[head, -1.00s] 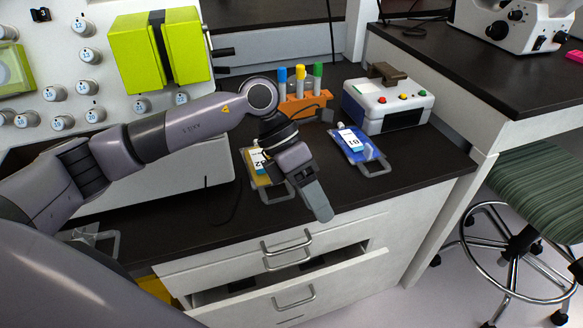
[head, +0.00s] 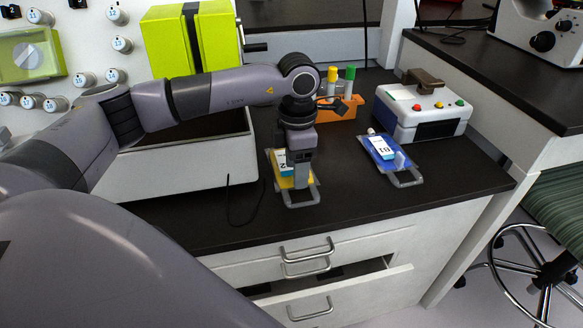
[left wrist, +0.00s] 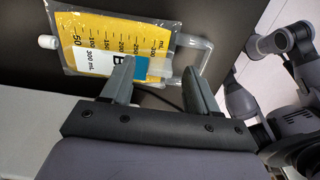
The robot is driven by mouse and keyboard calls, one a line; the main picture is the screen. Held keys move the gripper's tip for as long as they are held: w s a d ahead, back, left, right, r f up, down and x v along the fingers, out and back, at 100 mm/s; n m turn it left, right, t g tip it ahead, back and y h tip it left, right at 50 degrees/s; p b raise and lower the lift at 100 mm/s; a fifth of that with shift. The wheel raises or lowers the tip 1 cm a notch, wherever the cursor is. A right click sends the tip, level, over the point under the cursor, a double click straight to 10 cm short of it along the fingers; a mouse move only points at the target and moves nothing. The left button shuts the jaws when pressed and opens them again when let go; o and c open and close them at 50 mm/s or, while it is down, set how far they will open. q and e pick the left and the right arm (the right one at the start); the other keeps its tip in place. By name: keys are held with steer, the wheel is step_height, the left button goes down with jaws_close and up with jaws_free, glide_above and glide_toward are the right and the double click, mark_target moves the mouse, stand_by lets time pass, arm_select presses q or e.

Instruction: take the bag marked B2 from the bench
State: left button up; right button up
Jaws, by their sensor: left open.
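The yellow bag B2 (head: 279,158) lies on the dark bench, partly covered by my left gripper, and its grey handle (head: 301,198) points to the front edge. In the left wrist view the bag (left wrist: 90,30) lies flat with a white cap at left and its handle (left wrist: 207,50) at right. A finger hides part of its label. My left gripper (head: 301,172) points down over the handle end of the bag. Its fingers (left wrist: 160,72) are open with nothing gripped; contact with the bag cannot be told. My right gripper is not seen.
A blue bag marked B1 (head: 384,151) lies to the right. Behind are an orange tube rack (head: 340,108) and a white device with coloured buttons (head: 425,108). A thin black cable (head: 229,200) lies left of B2. A drawer (head: 345,290) below stands open.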

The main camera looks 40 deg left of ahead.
arm_select(q)
steer(key=shift+f, duration=0.35)
jaws_close()
steer(key=shift+r, duration=0.1)
steer(key=shift+r, duration=0.1)
step_height(320, 180, up, 20)
steer(key=p, duration=0.2)
